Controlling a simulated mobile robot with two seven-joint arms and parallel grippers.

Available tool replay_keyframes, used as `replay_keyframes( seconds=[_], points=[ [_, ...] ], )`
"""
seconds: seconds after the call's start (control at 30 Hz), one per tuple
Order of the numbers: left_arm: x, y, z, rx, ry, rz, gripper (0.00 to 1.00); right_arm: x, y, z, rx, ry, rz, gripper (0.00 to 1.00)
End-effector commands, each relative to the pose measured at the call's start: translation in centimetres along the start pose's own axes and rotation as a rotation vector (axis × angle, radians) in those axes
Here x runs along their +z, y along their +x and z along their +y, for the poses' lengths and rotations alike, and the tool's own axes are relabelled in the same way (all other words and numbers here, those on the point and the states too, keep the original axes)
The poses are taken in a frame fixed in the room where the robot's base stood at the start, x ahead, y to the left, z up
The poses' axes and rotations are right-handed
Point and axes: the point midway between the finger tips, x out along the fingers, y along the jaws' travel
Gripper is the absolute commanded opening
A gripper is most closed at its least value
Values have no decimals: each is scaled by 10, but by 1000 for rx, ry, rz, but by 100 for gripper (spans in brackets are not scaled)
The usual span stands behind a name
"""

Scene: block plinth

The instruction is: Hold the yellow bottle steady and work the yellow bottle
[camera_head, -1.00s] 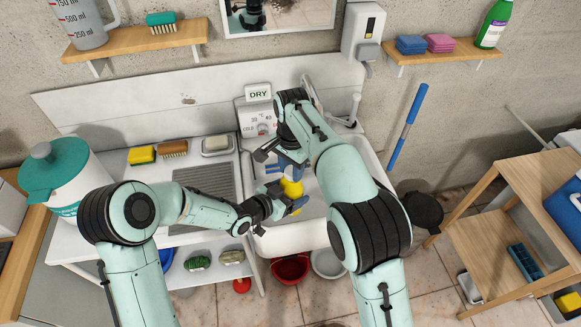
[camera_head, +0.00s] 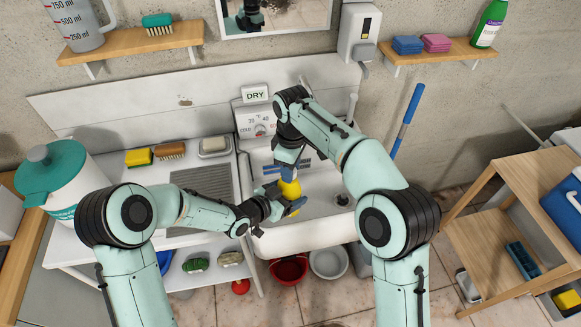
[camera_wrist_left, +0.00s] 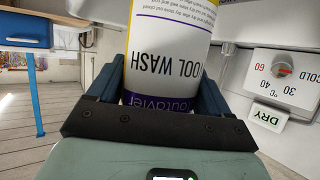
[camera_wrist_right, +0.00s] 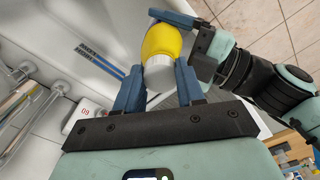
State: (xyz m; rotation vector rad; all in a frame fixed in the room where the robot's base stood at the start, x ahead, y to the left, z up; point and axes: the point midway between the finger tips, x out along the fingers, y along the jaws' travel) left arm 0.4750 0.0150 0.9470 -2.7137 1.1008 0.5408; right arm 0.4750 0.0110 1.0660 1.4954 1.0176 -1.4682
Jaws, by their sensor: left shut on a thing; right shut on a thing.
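The yellow bottle (camera_head: 291,189) is held over the white sink (camera_head: 325,226). Its label, reading "OOL WASH", shows in the left wrist view (camera_wrist_left: 172,50). My left gripper (camera_head: 283,205) is shut around the bottle's body from the left. My right gripper (camera_head: 287,172) comes from above. In the right wrist view the bottle's white cap (camera_wrist_right: 160,72) lies between the right gripper's fingers (camera_wrist_right: 157,88), which are shut on it. The cap is mostly hidden in the head view.
A drainboard (camera_head: 203,185) with a yellow sponge (camera_head: 138,157), a brush (camera_head: 171,151) and a soap dish (camera_head: 214,146) lies left of the sink. A dial panel (camera_head: 257,122) stands behind it. A wooden shelf unit (camera_head: 500,225) stands at the right.

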Motion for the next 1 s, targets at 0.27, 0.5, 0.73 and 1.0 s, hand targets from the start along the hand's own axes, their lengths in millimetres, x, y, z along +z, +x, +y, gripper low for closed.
replay_keyframes(
  seconds=[0.27, 0.5, 0.73, 1.0],
  points=[
    [-1, 0, 0, 1, 1, 2, 0, -1, 0, 0, 2, -2, 2, 2],
    [-1, 0, 0, 0, 1, 1, 0, -1, -1, 0, 1, -1, 2, 2],
    [-1, 0, 0, 0, 0, 1, 0, -1, -8, 0, 1, -1, 2, 2],
    [-1, 0, 0, -1, 0, 1, 0, -1, -17, 0, 1, 0, 2, 2]
  ],
)
